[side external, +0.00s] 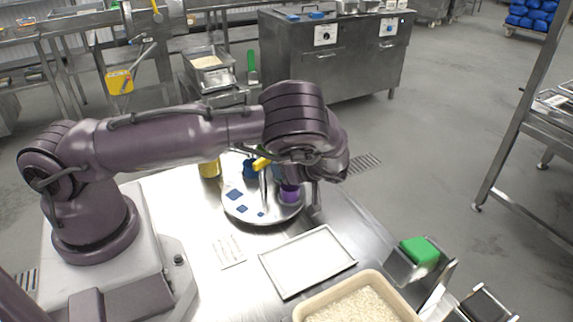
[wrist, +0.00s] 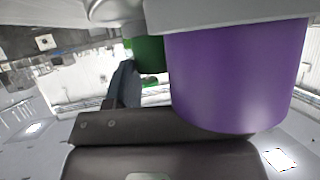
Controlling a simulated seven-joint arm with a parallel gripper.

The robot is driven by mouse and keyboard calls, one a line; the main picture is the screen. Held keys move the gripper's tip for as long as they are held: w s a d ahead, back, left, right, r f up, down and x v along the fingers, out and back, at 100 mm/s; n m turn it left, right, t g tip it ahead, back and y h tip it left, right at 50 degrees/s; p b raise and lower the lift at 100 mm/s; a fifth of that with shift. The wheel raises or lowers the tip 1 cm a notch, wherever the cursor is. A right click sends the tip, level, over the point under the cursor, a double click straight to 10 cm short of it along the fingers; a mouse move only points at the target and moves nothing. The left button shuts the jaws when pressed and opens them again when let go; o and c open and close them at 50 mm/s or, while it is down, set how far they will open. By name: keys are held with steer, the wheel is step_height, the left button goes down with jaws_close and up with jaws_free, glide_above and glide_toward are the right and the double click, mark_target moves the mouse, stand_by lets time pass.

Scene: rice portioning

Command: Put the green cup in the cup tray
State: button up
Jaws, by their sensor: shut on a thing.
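The green cup (wrist: 149,54) shows in the wrist view only in part, beside a dark finger of my gripper (wrist: 128,82); the purple cup (wrist: 235,78) hides the rest of it. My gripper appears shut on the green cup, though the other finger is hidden. In the side view my gripper (side external: 316,181) is low at the right edge of the round metal cup tray (side external: 239,212), and the green cup is hidden there. The purple cup (side external: 289,194) stands on the tray's right side, close to my gripper.
A blue cup (side external: 250,169) stands at the tray's back and a yellow cup (side external: 209,169) beside its left edge. Blue squares mark the tray. In front are a flat white-topped tray (side external: 307,262), a rice bin (side external: 385,282) and a green block (side external: 420,250) on a stand.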

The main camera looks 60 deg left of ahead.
steer(key=o, duration=0.9)
steer(key=shift+f, duration=0.15)
steer(key=v, duration=1.3)
steer(key=s+r+m+t+h, duration=0.2)
steer(key=s+r+m+h, duration=0.2)
steer(key=s+r+m, duration=0.2)
steer(key=s+d+r+m+t+h, duration=0.1)
steer(key=s+r+m+t+h, duration=0.2)
steer(key=s+r+m, duration=0.4)
steer(key=s+r+m+t+h, duration=0.2)
steer(key=s+r+m+h, duration=0.3)
steer(key=s+r, duration=0.3)
steer(key=shift+s+d+r+m+t, duration=0.2)
steer(key=shift+r+m, duration=0.2)
steer(key=shift+r, duration=0.4)
steer(key=shift+s+d+r+m+t, duration=0.1)
steer(key=shift+s+r+m+t, duration=0.1)
steer(key=shift+r+m, duration=0.4)
steer(key=shift+o, duration=0.6)
steer(key=shift+s+r, duration=0.15)
steer(key=shift+s, duration=0.1)
